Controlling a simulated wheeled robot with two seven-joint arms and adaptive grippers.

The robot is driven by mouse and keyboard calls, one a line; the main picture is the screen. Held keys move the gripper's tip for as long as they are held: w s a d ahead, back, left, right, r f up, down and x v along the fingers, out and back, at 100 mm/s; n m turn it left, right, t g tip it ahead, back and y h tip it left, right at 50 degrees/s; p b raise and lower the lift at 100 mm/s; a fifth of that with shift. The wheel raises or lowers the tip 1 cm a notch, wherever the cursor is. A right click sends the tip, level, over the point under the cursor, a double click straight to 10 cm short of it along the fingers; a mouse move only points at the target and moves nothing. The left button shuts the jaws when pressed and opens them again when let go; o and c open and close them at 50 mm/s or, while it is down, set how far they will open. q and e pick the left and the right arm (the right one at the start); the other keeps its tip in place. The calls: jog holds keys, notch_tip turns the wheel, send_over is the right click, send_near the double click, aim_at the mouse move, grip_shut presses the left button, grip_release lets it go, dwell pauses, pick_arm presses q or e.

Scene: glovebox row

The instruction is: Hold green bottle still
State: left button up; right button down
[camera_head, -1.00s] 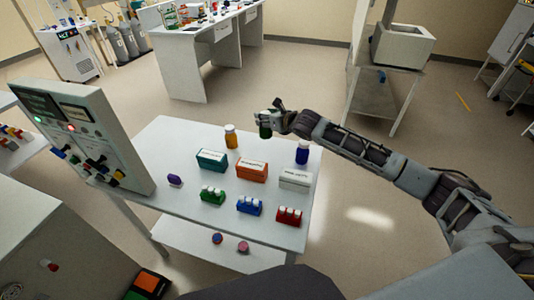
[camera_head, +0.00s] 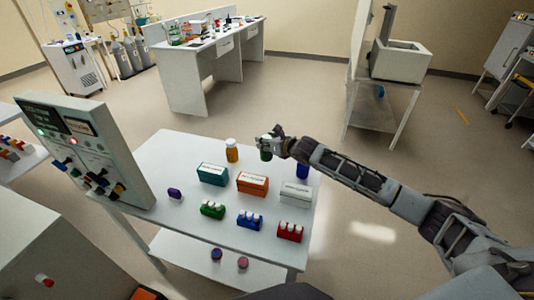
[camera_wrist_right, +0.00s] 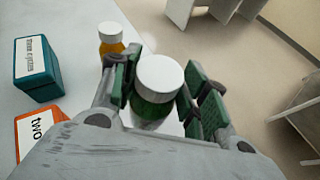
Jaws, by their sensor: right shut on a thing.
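The green bottle (camera_head: 265,155) is in my right gripper (camera_head: 268,146) over the far part of the white table, between an orange bottle (camera_head: 231,151) and a blue bottle (camera_head: 302,171). In the right wrist view, the green bottle (camera_wrist_right: 150,111) has a white cap and sits between the green-padded fingers of my right gripper (camera_wrist_right: 160,92). The gripper is shut on it. The bottle's base is hidden, so I cannot tell whether it touches the table. My left gripper is not in view.
On the table (camera_head: 163,222) stand teal (camera_head: 212,174), orange (camera_head: 252,183) and white (camera_head: 296,193) boxes. Nearer are green (camera_head: 212,210), blue (camera_head: 249,219) and red (camera_head: 289,231) racks with white-topped vials. A purple object (camera_head: 175,194) and a control panel (camera_head: 95,150) are at the left.

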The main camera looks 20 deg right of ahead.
aim_at(265, 156)
jog(key=shift+f, duration=0.8)
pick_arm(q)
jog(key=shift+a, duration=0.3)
pick_arm(e)
jog(key=shift+f, duration=0.1)
notch_tip(265, 156, down, 2)
jog(key=shift+f, duration=0.8)
jog(key=c, duration=0.9)
grip_release()
jog(key=shift+f, duration=0.1)
jog(key=shift+o, duration=0.8)
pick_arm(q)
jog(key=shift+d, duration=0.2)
